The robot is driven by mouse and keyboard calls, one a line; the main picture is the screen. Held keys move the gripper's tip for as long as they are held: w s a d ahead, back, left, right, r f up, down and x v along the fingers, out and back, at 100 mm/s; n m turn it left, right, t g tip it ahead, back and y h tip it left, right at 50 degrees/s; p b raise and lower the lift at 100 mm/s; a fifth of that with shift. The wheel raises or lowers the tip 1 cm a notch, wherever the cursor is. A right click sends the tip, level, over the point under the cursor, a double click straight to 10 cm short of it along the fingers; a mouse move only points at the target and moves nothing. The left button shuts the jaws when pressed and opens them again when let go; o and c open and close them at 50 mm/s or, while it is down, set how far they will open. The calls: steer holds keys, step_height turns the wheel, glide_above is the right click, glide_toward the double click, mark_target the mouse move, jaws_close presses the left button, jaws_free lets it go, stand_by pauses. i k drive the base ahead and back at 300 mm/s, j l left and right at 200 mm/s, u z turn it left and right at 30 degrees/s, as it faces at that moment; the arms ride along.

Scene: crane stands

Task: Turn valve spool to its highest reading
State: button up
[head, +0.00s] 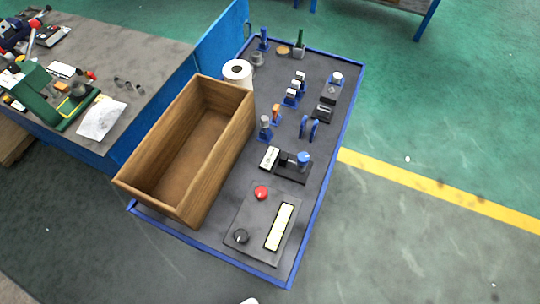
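The valve spool is not clearly identifiable at this size. One candidate is a blue-topped part (303,158) on a black base with a pale label plate (269,157) beside it. Another is a round black knob (241,236) with a small light mark, on a flat grey panel (246,213) near the table's front edge. The panel also carries a red button (261,192) and a long pale strip (279,227). No reading can be made out on either.
The parts stand on a dark blue-edged table (212,241). An open wooden box (215,160) takes up its left side. Several small blue and black fixtures stand farther back. A cluttered workbench (151,70) is at the left. The floor right of the table is clear.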

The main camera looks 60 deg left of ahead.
mark_target(303, 159)
steer(key=i+u, duration=0.15)
steer(key=u, duration=1.1)
